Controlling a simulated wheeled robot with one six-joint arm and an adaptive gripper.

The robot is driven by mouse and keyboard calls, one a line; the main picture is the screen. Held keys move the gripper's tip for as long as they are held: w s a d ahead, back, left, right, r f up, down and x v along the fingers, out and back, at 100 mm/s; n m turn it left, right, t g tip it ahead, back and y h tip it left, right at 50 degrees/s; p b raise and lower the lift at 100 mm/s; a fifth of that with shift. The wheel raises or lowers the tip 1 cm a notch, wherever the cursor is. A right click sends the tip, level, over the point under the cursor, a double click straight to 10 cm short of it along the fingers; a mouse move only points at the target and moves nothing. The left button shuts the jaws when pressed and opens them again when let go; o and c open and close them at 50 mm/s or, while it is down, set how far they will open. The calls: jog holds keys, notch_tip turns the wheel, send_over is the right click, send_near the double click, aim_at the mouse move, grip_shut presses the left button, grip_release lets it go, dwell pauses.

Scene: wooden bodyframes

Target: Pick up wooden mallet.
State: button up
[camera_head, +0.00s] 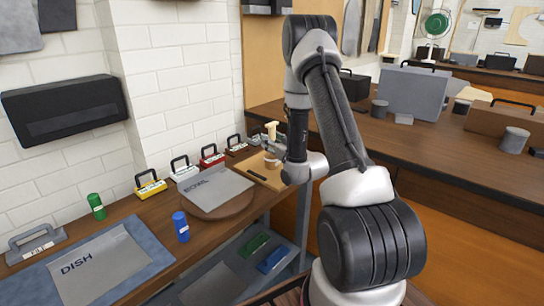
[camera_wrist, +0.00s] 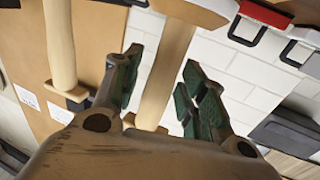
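The wooden mallet has a pale handle (camera_wrist: 161,85) that runs up the middle of the wrist view to its head at the top edge. In the head view a small pale wooden shape, seemingly the mallet (camera_head: 271,130), shows beside my gripper (camera_head: 275,152). In the wrist view my gripper (camera_wrist: 158,90) has its two dark green fingers apart, one on each side of the handle. Gaps show between handle and fingers. The handle's lower end is partly hidden by the gripper body.
A second pale handle (camera_wrist: 60,45) is left of the mallet in the wrist view. A wooden board (camera_head: 262,178) with a dark item lies on the bench below my gripper. A grey BOWL sheet (camera_head: 216,187), coloured handled blocks and a blue can (camera_head: 181,227) stand nearby.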

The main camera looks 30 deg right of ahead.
grip_shut()
jog(key=shift+r, duration=0.15)
